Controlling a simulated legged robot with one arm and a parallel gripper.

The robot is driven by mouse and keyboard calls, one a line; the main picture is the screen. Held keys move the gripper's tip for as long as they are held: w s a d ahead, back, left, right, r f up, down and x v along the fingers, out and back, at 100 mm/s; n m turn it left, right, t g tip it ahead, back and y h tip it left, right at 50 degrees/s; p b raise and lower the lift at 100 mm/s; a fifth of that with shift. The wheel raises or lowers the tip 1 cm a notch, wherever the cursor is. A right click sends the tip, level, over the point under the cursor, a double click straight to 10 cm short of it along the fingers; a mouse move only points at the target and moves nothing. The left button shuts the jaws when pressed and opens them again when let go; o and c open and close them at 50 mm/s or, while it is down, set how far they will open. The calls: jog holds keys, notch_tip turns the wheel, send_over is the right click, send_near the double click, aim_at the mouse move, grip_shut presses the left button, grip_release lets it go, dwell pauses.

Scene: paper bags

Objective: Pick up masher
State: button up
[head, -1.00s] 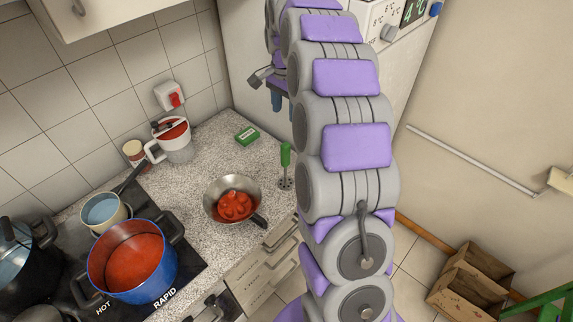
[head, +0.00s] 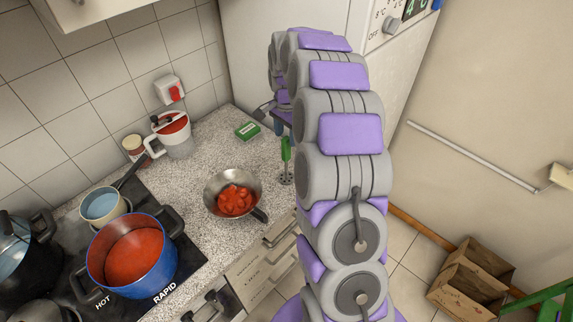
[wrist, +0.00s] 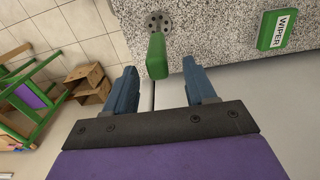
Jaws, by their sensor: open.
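The masher (head: 286,160) stands upright on the speckled worktop near its right edge, green handle up and perforated metal head down. In the wrist view the green handle of the masher (wrist: 157,56) points toward me, and its round head rests on the counter behind it. My gripper (wrist: 158,80) is open, one blue finger on each side, with the handle showing between and just beyond the fingertips. Nothing is held. In the head view my gripper (head: 281,120) is partly hidden by my arm and hangs just above the masher's handle.
A green wiper box (head: 247,130) lies behind the masher. A pan with tomatoes (head: 232,195) stands to its left. A blue pot (head: 132,255) and a small pot sit on the hob. A white jug (head: 175,136) is by the wall.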

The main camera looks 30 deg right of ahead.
aim_at(286, 145)
notch_tip(286, 145, down, 5)
jog(key=shift+s+a+b, duration=0.1)
jog(key=shift+a+b, duration=0.05)
jog(key=shift+b, duration=0.2)
jog(key=shift+c, duration=0.4)
grip_shut()
jog(key=shift+r, duration=0.15)
